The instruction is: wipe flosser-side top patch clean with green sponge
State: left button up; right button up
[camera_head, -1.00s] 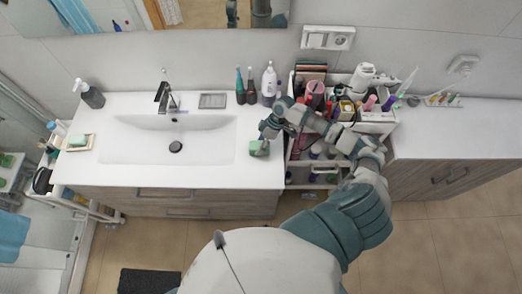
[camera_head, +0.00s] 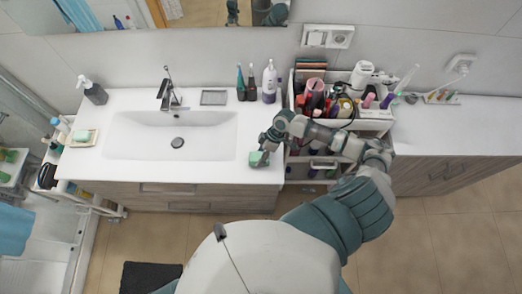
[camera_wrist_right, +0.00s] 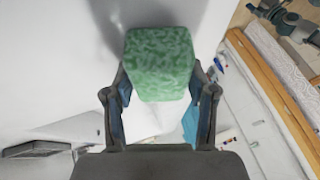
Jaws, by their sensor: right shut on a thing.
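The green sponge (camera_head: 258,160) is held in my right gripper (camera_head: 266,146) at the right front part of the white sink top (camera_head: 215,177). In the right wrist view the sponge (camera_wrist_right: 160,63) sits between the two fingers, which are shut on it. Its contact with the surface cannot be told for sure. I cannot make out a dirty patch; the sponge and gripper hide the spot under them. Which item is the flosser is unclear. My left gripper is not in view.
Two slim dark items (camera_head: 246,84) and a white bottle (camera_head: 269,82) stand at the back right of the sink top. A loaded cosmetics cart (camera_head: 340,122) stands to the right, under my right forearm. The sink basin (camera_head: 170,135) lies left of the sponge.

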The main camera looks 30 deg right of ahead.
jog(key=shift+s+a+f, duration=0.1)
jog(key=shift+s+a, duration=0.15)
jog(key=shift+s, duration=0.3)
jog(key=shift+s+a, duration=0.25)
jog(key=shift+s, duration=0.25)
jog(key=shift+w+r, duration=0.15)
jog(key=shift+r, duration=3.35)
